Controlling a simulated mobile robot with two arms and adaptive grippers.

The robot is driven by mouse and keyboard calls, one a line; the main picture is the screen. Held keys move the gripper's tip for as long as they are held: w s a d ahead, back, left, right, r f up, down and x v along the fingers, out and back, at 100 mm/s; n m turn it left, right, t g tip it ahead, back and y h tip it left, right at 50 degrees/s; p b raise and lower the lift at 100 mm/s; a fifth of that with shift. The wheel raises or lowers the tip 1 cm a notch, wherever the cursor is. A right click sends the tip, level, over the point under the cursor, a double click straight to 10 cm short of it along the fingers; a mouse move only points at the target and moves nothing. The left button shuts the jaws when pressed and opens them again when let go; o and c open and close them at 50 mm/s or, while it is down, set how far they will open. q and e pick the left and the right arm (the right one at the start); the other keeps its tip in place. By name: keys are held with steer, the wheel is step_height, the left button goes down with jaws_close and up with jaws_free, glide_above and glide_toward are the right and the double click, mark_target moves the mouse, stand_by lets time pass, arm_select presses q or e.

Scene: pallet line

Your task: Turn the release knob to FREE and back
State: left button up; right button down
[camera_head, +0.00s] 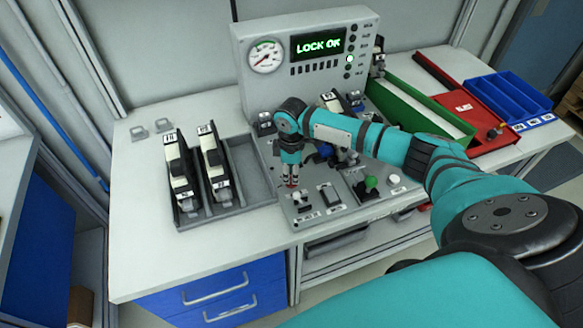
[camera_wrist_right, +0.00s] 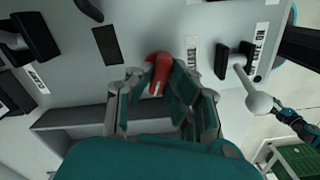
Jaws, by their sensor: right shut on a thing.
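The release knob is red. It stands in the middle of the right wrist view (camera_wrist_right: 158,72), between the fingers of my right gripper (camera_wrist_right: 158,88), which is shut on it. In the head view my right gripper (camera_head: 291,183) points down at the front left of the control panel (camera_head: 318,214) and hides most of the knob. The display (camera_head: 319,43) on the upright console reads LOCK OK in green.
A white-tipped lever (camera_wrist_right: 258,103) and a black rocker switch (camera_wrist_right: 107,45) flank the knob. A green-topped knob (camera_head: 371,182) is farther right. A grey tray (camera_head: 262,172) with two black-and-white units is left of the panel. Red and blue bins (camera_head: 508,98) stand at the right.

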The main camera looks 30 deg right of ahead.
steer(key=shift+r+n+p, duration=0.15)
steer(key=shift+n+p, duration=0.3)
steer(key=shift+n, duration=0.75)
steer(key=shift+w+n+p, duration=0.1)
steer(key=shift+n+p, duration=0.2)
steer(key=shift+n, duration=0.9)
steer(key=c, duration=1.3)
jaws_free()
step_height(320, 180, up, 12)
steer(key=shift+f, duration=0.1)
